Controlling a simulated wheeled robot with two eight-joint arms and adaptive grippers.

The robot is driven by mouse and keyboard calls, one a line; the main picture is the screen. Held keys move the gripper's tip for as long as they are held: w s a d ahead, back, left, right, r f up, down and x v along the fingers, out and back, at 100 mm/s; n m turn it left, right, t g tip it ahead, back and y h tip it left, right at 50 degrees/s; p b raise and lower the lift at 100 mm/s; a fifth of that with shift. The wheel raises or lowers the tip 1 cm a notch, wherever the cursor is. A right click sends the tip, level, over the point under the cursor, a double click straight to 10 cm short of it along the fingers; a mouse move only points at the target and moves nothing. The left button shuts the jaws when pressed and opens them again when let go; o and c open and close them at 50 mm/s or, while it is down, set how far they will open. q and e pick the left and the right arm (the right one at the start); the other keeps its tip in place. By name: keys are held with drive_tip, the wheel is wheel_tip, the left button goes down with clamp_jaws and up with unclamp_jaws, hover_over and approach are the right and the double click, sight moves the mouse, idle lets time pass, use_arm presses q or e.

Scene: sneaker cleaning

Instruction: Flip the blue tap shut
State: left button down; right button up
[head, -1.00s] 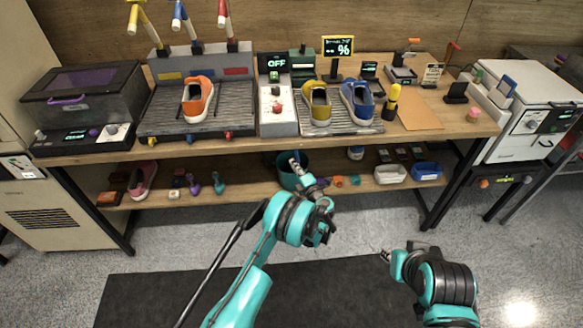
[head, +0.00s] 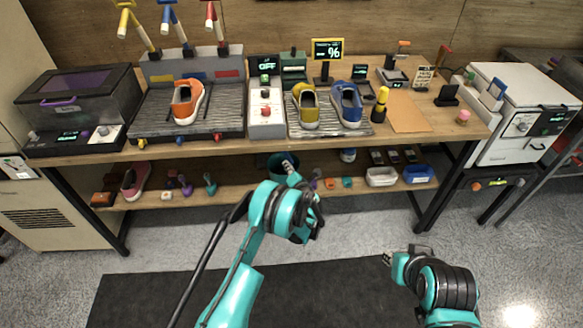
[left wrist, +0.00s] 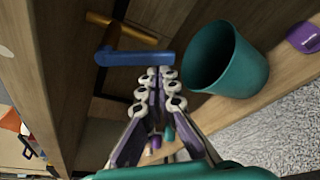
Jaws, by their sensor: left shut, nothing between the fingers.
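The blue tap (head: 179,140) is a small handle on the front of the washing tray, between the yellow tap (head: 143,143) and the red tap (head: 217,136). In the left wrist view the blue tap (left wrist: 138,58) is a long lever lying across the picture, with the yellow tap (left wrist: 120,28) beyond it. My left gripper (left wrist: 160,76) is shut and empty, its tips close to the lever's free end; I cannot tell whether they touch. In the head view my left gripper (head: 289,167) shows below the table edge. My right gripper (head: 388,258) is low at the right, too small to read.
A teal bin (left wrist: 225,62) stands beside my left fingers, on the lower shelf (head: 245,191). The tabletop (head: 230,147) overhangs it. The tray (head: 220,118) holds an orange sneaker (head: 188,102). Small items line the shelf.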

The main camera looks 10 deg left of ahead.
use_arm(q)
drive_tip(key=shift+w+d+r+n+h, duration=0.15)
drive_tip(key=shift+d+n, duration=0.15)
drive_tip(key=shift+d, duration=0.15)
drive_tip(key=shift+w+d+r+n+h, duration=0.1)
drive_tip(key=shift+d+r+n+h, duration=0.05)
drive_tip(key=shift+d+n, duration=0.2)
drive_tip(key=r+n+h, duration=0.1)
drive_tip(key=d+n, duration=0.1)
drive_tip(key=n, duration=0.1)
drive_tip(key=d+r+n+h, duration=0.1)
drive_tip(key=shift+w+d+r+n+h, duration=0.25)
drive_tip(key=shift+w+r+h, duration=0.05)
use_arm(e)
drive_tip(key=shift+d+f, duration=0.1)
drive_tip(key=shift+d, duration=0.3)
use_arm(q)
drive_tip(key=shift+a, duration=0.1)
drive_tip(key=shift+s+a, duration=0.25)
drive_tip(key=shift+a, duration=0.45)
use_arm(e)
drive_tip(key=shift+f, duration=0.1)
